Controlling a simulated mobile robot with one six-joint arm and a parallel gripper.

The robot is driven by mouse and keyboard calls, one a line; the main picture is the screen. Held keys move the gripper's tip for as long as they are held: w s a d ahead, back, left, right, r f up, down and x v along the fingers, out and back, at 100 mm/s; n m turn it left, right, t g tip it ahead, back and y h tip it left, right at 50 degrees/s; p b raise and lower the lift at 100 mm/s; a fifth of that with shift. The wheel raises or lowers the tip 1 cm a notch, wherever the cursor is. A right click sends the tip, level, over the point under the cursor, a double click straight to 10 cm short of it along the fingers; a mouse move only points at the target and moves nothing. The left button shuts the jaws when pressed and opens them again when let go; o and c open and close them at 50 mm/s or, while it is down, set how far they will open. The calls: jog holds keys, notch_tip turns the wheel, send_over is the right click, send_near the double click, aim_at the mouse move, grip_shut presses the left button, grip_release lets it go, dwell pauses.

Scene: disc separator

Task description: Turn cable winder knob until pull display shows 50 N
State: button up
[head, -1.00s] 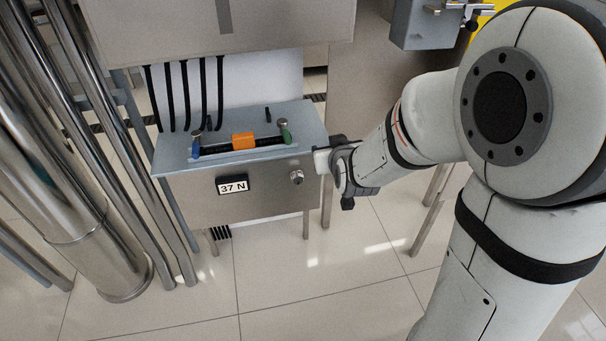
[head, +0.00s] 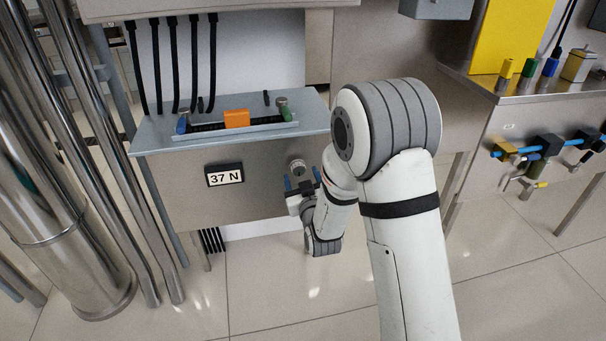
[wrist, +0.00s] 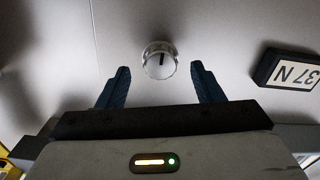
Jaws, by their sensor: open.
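The cable winder knob (head: 296,167) is a small round metal knob on the front panel of the grey metal box. In the wrist view the knob (wrist: 159,60) carries a dark pointer line. The pull display (head: 225,176), right of the knob in the wrist view (wrist: 290,69) and upside down there, reads 37 N. My gripper (head: 302,184) is just in front of and below the knob in the head view. In the wrist view its two dark blue fingers (wrist: 160,85) are open and apart, with the knob between and slightly beyond their tips. Nothing is held.
On the box top lies a tray (head: 240,131) with an orange block (head: 236,118), a blue handle and a green handle. Black cables (head: 175,65) hang behind. Steel pipes (head: 110,170) stand at left. A bench (head: 510,95) with coloured fittings stands at right.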

aim_at(300, 171)
jog(key=shift+x, duration=1.9)
